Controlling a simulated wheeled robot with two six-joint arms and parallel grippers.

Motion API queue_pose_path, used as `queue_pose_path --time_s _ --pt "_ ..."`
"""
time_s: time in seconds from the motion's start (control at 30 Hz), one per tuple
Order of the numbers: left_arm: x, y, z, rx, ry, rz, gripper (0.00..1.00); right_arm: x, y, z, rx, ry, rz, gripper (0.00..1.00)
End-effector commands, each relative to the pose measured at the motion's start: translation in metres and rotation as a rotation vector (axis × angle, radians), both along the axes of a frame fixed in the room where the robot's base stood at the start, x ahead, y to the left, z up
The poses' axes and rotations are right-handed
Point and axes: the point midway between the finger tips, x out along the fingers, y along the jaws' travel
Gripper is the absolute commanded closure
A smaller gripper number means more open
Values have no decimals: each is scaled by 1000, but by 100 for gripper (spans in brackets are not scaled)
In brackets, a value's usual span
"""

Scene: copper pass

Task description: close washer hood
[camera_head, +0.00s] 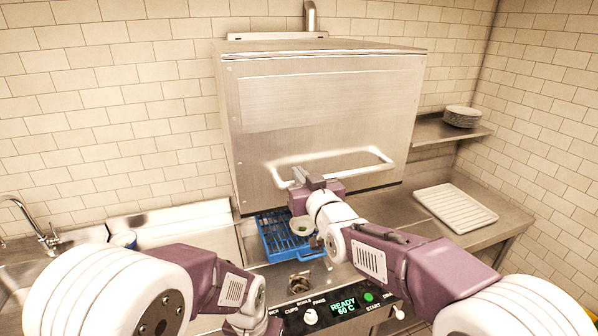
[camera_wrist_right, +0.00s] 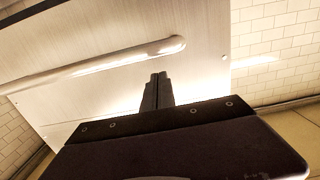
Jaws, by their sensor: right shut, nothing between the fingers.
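The washer hood (camera_head: 325,110) is a large brushed-steel box in the middle of the head view. It is raised, with a gap between its lower edge and the washer bed. Its bar handle (camera_head: 330,158) runs across the lower front; it also shows in the right wrist view (camera_wrist_right: 100,66). My right gripper (camera_head: 300,180) is shut and empty at the left end of the handle. In the right wrist view its closed fingertips (camera_wrist_right: 158,80) are just below the bar; contact cannot be told. My left arm is at lower left, its gripper fingers not visible.
A blue rack (camera_head: 270,238) with a small bowl (camera_head: 302,226) sits under the hood. The control panel (camera_head: 343,306) reads READY 60 C. A ribbed white tray (camera_head: 456,206) lies on the right counter, plates (camera_head: 461,116) on a shelf above. A sink tap (camera_head: 40,228) is at left.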

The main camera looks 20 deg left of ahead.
Motion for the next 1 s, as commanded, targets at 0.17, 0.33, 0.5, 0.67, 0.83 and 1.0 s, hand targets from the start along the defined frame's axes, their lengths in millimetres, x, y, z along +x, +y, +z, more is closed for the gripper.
queue_pose_path --time_s 0.17,0.33,0.5,0.67,0.83,1.0 --pt "0 0 7 0 0 0 64 3 2 -15 0 0 0 100" --pt "0 0 7 0 1 0 64 3 2 -19 1 -2 0 100" --pt "0 0 7 0 0 0 64 3 2 -19 1 -2 0 100" --pt "0 0 3 0 0 0 64 3 2 -22 1 -2 0 100" --pt "0 0 -11 0 0 0 64 3 1 -37 0 0 0 100" --pt "0 0 -42 0 0 0 64 3 1 -68 -3 5 0 100"
